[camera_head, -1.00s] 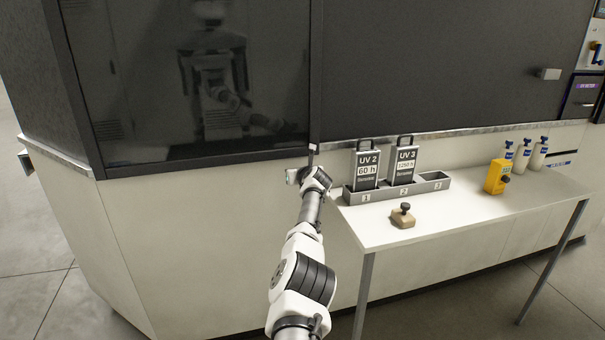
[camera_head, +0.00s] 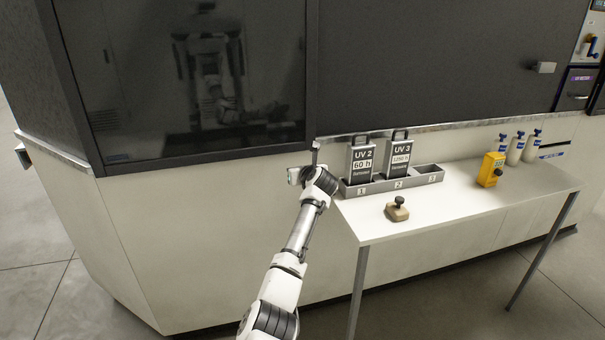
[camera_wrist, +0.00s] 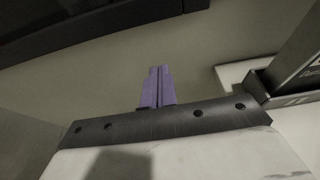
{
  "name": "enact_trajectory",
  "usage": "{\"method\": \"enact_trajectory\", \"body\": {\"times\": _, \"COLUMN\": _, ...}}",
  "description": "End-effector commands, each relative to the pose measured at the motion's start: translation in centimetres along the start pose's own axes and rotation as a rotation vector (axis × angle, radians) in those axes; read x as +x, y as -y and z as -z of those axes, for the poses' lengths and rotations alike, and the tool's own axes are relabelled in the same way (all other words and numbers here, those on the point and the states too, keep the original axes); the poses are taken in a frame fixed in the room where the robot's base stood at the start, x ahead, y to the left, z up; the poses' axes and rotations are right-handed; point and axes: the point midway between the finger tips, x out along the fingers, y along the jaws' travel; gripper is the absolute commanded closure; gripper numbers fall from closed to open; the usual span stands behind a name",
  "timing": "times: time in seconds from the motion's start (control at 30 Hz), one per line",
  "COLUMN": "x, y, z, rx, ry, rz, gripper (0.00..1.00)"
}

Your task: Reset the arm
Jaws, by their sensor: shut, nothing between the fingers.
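My arm (camera_head: 300,236) reaches up from the bottom of the head view to the left end of the white table. My gripper (camera_wrist: 158,72) shows in the wrist view as two purple fingers side by side, shut with nothing between them. In the head view the fingers are mostly hidden behind the wrist. The gripper is close to the left end of a grey tray (camera_head: 416,182), and the machine's pale lower wall (camera_head: 200,240) is behind it. I cannot tell whether the gripper touches anything.
The tray holds a UV 2 cassette (camera_head: 360,160) and a UV 3 cassette (camera_head: 397,160); slot 3 is empty. A stamp-like block (camera_head: 397,211), a yellow device (camera_head: 490,170) and white bottles (camera_head: 516,152) stand on the table (camera_head: 450,215). Floor (camera_head: 40,290) is clear at left.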

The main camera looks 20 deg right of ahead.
Motion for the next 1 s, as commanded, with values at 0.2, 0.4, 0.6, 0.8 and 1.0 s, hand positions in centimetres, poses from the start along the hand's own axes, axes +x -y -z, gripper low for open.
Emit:
{"method": "enact_trajectory", "body": {"times": 0.2, "x": -1.8, "y": 0.0, "z": 0.1, "rx": -0.001, "ry": 0.001, "rz": 0.001, "gripper": 1.00}}
{"method": "enact_trajectory", "body": {"times": 0.4, "x": -2.3, "y": 0.0, "z": 0.1, "rx": 0.000, "ry": -0.001, "rz": 0.000, "gripper": 1.00}}
{"method": "enact_trajectory", "body": {"times": 0.6, "x": -2.9, "y": -3.9, "z": -3.2, "rx": -0.268, "ry": 0.085, "rz": 0.046, "gripper": 1.00}}
{"method": "enact_trajectory", "body": {"times": 0.8, "x": -6.8, "y": -15.5, "z": -11.0, "rx": -0.875, "ry": 0.326, "rz": 0.185, "gripper": 1.00}}
{"method": "enact_trajectory", "body": {"times": 1.0, "x": -13.9, "y": -28.2, "z": -16.3, "rx": -1.332, "ry": 0.588, "rz": 0.363, "gripper": 1.00}}
